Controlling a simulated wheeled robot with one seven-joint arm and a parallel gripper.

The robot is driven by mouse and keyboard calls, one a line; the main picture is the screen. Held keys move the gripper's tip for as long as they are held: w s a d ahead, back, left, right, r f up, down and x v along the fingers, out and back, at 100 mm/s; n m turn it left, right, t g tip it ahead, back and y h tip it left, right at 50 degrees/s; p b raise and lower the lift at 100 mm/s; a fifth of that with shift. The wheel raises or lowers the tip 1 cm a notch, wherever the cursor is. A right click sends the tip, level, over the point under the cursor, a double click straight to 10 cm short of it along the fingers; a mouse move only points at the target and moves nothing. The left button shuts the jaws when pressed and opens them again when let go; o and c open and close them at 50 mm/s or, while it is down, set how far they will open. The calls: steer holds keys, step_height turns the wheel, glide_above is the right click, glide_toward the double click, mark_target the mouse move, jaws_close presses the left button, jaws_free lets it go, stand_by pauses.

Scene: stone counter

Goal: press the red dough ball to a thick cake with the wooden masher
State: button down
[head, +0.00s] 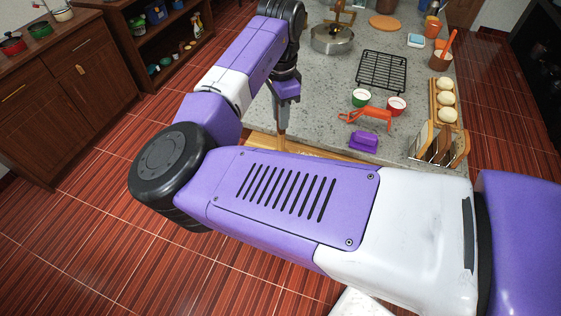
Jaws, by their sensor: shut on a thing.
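My gripper (285,98) hangs down over the near left part of the stone counter. The masher's lower end is hidden behind my arm. I see no red dough ball; the space under the masher is hidden.
Right of my gripper are green (361,98) and red (397,106) bowls, an orange tool (366,118) and a purple object (363,141). Farther back are a black rack (382,70) and metal pan (332,40). Pale balls (447,99) and a wooden rack (438,146) line the right edge.

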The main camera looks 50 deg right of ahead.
steer(key=shift+s+f+p, duration=0.1)
steer(key=shift+f+p, duration=0.4)
steer(key=shift+p, duration=0.45)
stand_by(1.7)
